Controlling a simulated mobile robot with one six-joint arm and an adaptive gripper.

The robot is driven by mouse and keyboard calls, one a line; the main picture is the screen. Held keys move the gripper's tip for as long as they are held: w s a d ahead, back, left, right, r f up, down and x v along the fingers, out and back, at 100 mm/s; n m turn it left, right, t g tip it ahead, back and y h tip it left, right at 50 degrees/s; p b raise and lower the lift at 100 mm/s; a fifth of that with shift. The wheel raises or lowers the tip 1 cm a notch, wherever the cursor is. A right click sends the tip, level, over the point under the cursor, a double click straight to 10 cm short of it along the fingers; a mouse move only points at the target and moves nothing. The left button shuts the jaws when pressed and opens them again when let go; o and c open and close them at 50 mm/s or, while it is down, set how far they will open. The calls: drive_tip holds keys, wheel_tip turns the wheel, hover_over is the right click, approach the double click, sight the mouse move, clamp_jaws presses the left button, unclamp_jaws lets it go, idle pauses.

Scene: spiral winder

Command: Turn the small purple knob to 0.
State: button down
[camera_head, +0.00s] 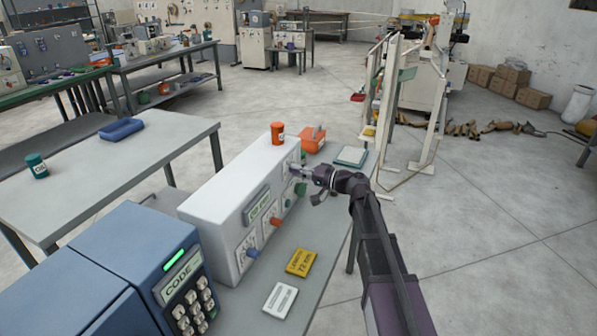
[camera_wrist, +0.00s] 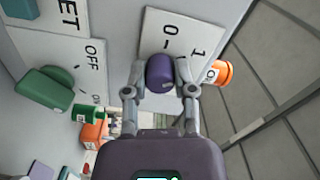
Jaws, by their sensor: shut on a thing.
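The small purple knob (camera_wrist: 160,72) sits on a white plate (camera_wrist: 158,28) marked 0 and 1, on the front of a white control box (camera_head: 212,206). In the wrist view the plate looks rotated, with 0 above the knob and 1 to its upper right. My gripper (camera_wrist: 160,78) has one finger on each side of the knob and is shut on it. I cannot tell which mark the knob points to. In the head view my gripper (camera_head: 307,172) reaches the far end of the box front, and the knob is too small to make out.
A green knob (camera_wrist: 44,89) on an OFF plate is beside it. An orange jar (camera_head: 278,133) stands on the box. Orange and blue knobs (camera_head: 253,253), a yellow card (camera_head: 300,262) and a blue keypad unit (camera_head: 150,270) are nearer. Open floor lies right.

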drive_tip(key=n, duration=0.5)
drive_tip(key=shift+n, duration=0.3)
drive_tip(key=n, duration=0.6)
drive_tip(key=shift+f, duration=0.1)
drive_tip(key=shift+c, duration=2.2)
unclamp_jaws()
drive_tip(key=shift+d, duration=0.1)
drive_tip(key=v, duration=1.1)
drive_tip(key=shift+d, duration=0.4)
drive_tip(key=shift+s, duration=0.15)
